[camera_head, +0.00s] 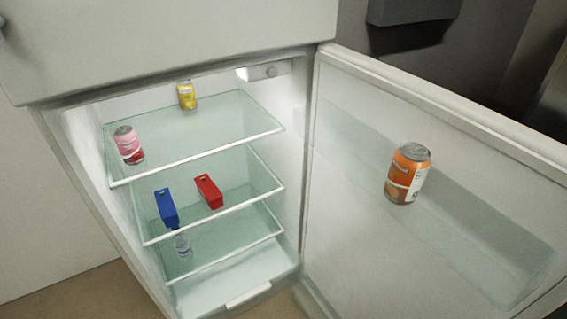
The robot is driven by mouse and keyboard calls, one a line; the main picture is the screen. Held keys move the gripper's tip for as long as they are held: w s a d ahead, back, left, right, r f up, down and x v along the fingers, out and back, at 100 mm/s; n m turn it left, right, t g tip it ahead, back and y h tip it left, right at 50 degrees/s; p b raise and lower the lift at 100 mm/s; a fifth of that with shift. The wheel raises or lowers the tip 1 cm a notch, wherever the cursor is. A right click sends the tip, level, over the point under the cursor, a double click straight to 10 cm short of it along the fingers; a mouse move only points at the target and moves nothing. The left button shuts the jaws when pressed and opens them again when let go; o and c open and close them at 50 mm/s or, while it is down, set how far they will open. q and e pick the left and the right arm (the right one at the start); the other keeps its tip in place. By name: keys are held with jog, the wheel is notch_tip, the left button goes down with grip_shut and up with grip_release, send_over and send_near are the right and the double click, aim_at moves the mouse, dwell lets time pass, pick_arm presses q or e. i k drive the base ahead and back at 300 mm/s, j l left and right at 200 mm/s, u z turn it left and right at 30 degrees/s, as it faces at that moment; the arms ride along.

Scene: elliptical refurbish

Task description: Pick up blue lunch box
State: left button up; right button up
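The blue lunch box (167,207) stands on the middle glass shelf (235,205) of the open fridge, toward its left side and near the front edge. It is narrow, with a small opening or handle near its top. A similar red box (209,191) stands to its right on the same shelf, with a gap between them. Neither of my grippers shows in the head view, so nothing is seen touching the blue lunch box.
The fridge door (340,160) is open to the right, with an orange can (408,173) in its rack. The upper shelf (205,130) holds a pink can (129,145) and a yellow can (187,95).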

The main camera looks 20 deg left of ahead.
aim_at(168, 210)
jog(key=u, duration=0.9)
